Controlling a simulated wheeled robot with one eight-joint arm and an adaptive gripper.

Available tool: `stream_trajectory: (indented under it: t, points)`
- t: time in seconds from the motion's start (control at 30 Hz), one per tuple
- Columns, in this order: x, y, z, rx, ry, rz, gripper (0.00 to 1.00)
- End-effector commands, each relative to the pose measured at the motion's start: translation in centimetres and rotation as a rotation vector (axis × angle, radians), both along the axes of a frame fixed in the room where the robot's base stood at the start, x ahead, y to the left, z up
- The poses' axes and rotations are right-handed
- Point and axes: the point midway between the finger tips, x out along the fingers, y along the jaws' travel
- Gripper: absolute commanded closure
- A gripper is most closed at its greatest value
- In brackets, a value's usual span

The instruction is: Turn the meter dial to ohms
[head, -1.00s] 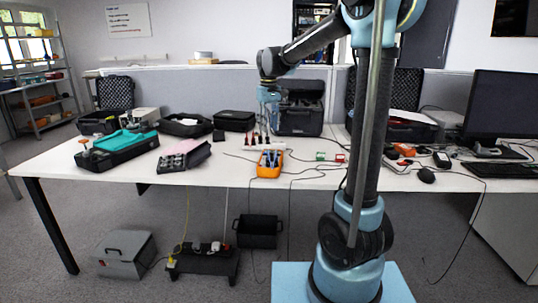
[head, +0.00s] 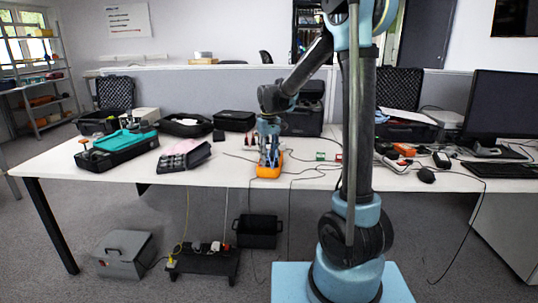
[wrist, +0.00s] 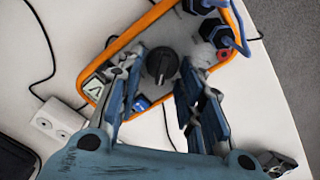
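The meter is an orange-rimmed case (head: 267,172) near the front edge of the white table, under my arm in the head view. In the wrist view its orange rim (wrist: 130,37) and grey face show. The black dial (wrist: 162,64) is round with a raised grip bar and sits between my fingers. My gripper (wrist: 158,88) is open, one finger on each side of the dial, with visible gaps. It also shows in the head view (head: 269,155), pointing down over the meter. Blue-wired black plugs (wrist: 210,28) sit at one end of the face. The dial's markings are not readable.
A black case with teal cloth (head: 118,150) and a dark tilted box (head: 184,157) stand to the left. A white socket block (wrist: 57,121) and cables lie beside the meter. The mouse (head: 426,175) and monitor are far right.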

Motion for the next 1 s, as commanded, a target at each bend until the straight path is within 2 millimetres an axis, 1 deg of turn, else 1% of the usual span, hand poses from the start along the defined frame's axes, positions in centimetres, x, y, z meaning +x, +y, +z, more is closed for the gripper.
stream_trajectory:
  t: [0.2, 0.23, 0.27, 0.3, 0.33, 0.37, 0.57, 0.73, 1.0]
  points:
    - [-0.01, -0.01, -0.03, 0.0, 0.0, 0.0, 0.66]
    - [-0.01, -0.01, -0.02, 0.0, 0.0, 0.0, 0.7]
    - [-0.01, -0.01, -0.02, 0.0, 0.0, 0.0, 0.77]
    - [-0.01, -0.01, -0.02, 0.0, 0.0, 0.0, 0.86]
    - [0.0, 0.0, -0.02, 0.0, 0.0, 0.0, 0.93]
    - [-0.01, -0.01, -0.02, 0.0, 0.0, 0.0, 0.94]
    - [0.01, -0.02, -0.01, 0.0, 0.0, -0.007, 0.94]
    - [0.04, -0.06, 0.0, 0.0, 0.0, -0.052, 0.95]
    - [0.11, -0.19, 0.0, 0.0, 0.0, -0.228, 0.95]
